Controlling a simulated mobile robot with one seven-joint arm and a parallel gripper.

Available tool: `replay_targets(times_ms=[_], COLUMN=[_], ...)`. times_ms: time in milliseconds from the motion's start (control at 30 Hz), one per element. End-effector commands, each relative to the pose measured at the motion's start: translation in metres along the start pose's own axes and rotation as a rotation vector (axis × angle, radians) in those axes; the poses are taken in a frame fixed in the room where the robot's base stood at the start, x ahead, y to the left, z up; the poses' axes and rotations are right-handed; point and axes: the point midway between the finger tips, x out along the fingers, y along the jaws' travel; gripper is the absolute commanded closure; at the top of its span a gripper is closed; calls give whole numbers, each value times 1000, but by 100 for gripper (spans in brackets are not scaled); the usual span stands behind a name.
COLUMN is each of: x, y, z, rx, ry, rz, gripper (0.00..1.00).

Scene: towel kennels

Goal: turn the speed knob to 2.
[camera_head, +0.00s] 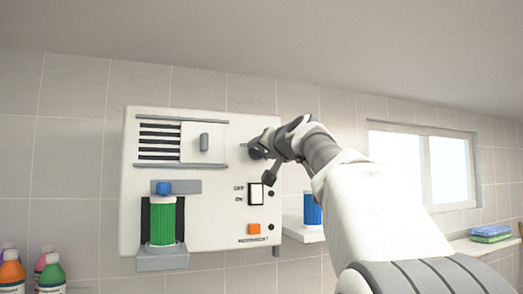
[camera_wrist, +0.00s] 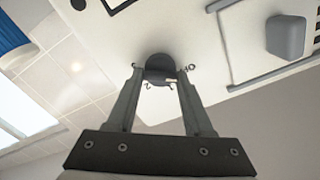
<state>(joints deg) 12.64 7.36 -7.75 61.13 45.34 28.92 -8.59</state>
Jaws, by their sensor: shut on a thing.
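The white wall-mounted panel (camera_head: 215,222) hangs on the tiled wall. The speed knob (camera_wrist: 160,68) is dark and round, on the panel's upper right part. My gripper (camera_wrist: 157,78) is shut on the knob, with one finger on each side of it. In the head view the gripper (camera_head: 262,150) meets the panel there, and my wrist hides most of the knob. Small marks stand around the knob in the wrist view. They are too small to read, and I cannot tell which setting the knob points to.
The panel has a black-and-white OFF/ON switch (camera_head: 255,193), an orange button (camera_head: 254,229), a sliding vent cover (camera_head: 203,142) and a green canister (camera_head: 162,220). Bottles (camera_head: 12,272) stand lower left.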

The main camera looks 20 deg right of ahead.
Motion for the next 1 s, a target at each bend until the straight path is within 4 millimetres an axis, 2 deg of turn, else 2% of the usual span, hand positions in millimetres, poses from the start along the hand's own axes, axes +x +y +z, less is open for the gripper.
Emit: replay_targets(times_ms=[267, 1000], x=[0, 0], y=[0, 3], z=[-1, 0], rx=[160, 856], ry=[0, 1], rz=[1, 1], gripper=[100, 100])
